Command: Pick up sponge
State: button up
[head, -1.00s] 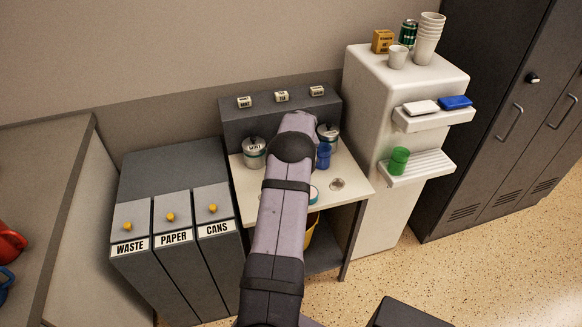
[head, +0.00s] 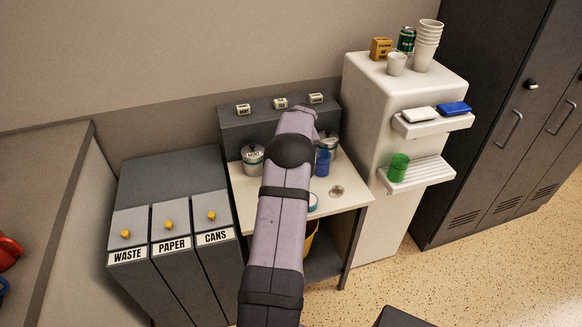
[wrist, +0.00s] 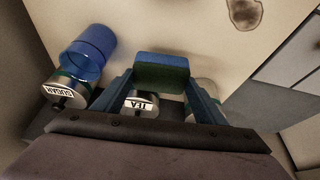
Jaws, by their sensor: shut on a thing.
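The sponge (wrist: 162,60), blue on one face and dark green on the other, shows in the wrist view between the two blue fingers of my gripper (wrist: 162,84). The fingers touch its two ends and are shut on it. Beyond it is the pale counter top (wrist: 190,25); I cannot tell how far the sponge is above it. In the head view my own arm hides the gripper and the sponge.
A blue cup (wrist: 88,52) and the SUGAR canister (wrist: 64,92) are left of my gripper. The TEA canister (wrist: 140,104) shows between the fingers. A brown stain (wrist: 245,12) marks the counter. A white shelf unit (head: 385,150) stands to the right.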

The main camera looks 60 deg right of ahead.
notch_tip(320, 180, up, 14)
dwell(0.5)
